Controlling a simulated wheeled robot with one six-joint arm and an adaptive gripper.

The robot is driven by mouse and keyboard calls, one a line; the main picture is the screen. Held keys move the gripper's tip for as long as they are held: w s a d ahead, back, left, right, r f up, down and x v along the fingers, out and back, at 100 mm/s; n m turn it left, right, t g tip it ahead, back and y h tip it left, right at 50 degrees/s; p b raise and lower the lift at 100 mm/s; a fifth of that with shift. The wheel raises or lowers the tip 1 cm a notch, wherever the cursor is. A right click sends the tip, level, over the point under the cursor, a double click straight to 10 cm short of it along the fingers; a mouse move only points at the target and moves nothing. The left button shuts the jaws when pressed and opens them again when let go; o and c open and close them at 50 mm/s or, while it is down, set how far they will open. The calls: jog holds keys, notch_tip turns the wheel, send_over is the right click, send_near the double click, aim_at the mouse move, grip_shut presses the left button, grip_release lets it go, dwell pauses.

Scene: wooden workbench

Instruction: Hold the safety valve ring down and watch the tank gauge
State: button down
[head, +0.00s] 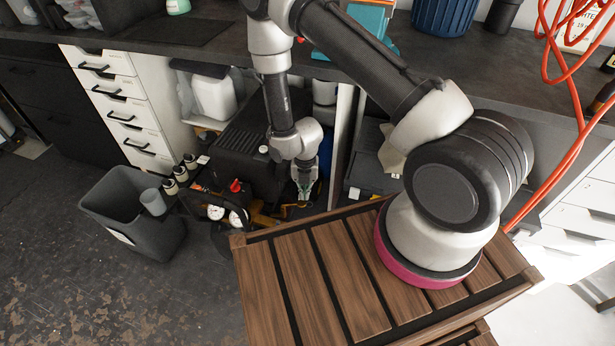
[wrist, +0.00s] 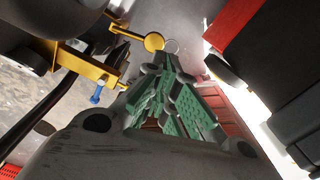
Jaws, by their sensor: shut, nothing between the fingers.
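My gripper (head: 304,188) points down beside a compressor (head: 205,185) under the bench. In the wrist view its green-padded fingers (wrist: 170,68) are closed together with nothing between them. A thin wire ring (wrist: 170,45), which looks like the safety valve ring, shows just beyond the fingertips. I cannot tell whether the fingertips touch it. Two round white gauges (head: 215,212) (head: 238,218) face out on the compressor's front. I cannot tell which is the tank gauge, and their needles are too small to read. The ring is not visible in the head view.
A red knob (head: 235,186) stands above the gauges. A yellow bracket (wrist: 95,68) and a yellow round-ended part (wrist: 153,41) are close to the fingers. A grey bin (head: 130,210) stands left of the compressor. White drawers (head: 118,105) stand behind it. Open floor lies at front left.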

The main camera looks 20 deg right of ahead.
notch_tip(320, 180, up, 7)
dwell(0.3)
jog(key=shift+d, duration=0.1)
dwell(1.4)
